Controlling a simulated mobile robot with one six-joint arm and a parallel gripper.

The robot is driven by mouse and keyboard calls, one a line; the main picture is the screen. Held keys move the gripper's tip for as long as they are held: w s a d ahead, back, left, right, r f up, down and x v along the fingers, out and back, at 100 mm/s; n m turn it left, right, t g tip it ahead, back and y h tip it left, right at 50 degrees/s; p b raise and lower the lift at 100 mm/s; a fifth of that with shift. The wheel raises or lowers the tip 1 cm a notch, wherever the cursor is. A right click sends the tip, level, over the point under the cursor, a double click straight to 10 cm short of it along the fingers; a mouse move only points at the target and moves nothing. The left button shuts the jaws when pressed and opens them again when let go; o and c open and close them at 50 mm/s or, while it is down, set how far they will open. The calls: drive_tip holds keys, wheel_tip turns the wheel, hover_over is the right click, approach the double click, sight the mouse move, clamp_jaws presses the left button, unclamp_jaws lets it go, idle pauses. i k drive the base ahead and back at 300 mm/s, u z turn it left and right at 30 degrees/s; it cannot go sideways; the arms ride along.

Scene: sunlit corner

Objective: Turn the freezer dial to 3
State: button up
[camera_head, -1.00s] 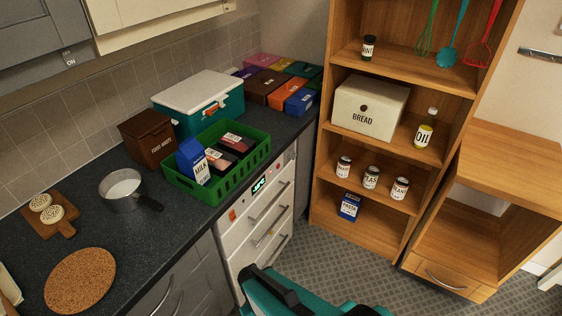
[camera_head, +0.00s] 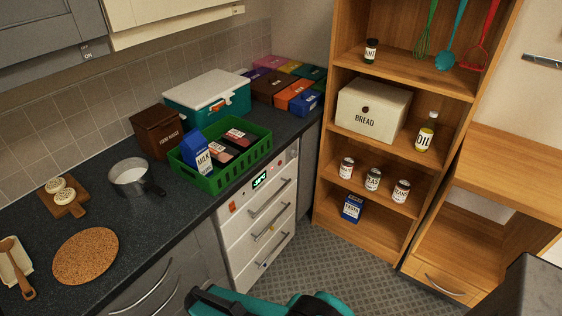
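The freezer (camera_head: 248,226) is the white unit with several drawers and bar handles under the dark worktop, left of the wooden shelves. Its top panel carries a lit green display (camera_head: 260,180) and an orange-red mark (camera_head: 232,206) at the left. A small round shape (camera_head: 293,153) sits near the panel's right end; it may be the dial, but its numbers and setting are too small to read. Teal and black parts of my arm show along the bottom edge, in front of the freezer and apart from its panel. My gripper's fingertips are not in view.
A green crate (camera_head: 250,157) with a milk carton (camera_head: 196,152) stands above the freezer on the worktop. A pan (camera_head: 130,178) and a cork mat (camera_head: 86,256) lie to the left. The tall shelves (camera_head: 365,228) stand right. Patterned floor (camera_head: 335,262) is clear before them.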

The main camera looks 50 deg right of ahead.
sight(293, 153)
drive_tip(key=u, duration=0.4)
drive_tip(key=k, duration=1.1)
drive_tip(key=z, duration=0.9)
drive_tip(key=i, duration=1)
drive_tip(key=u, duration=0.15)
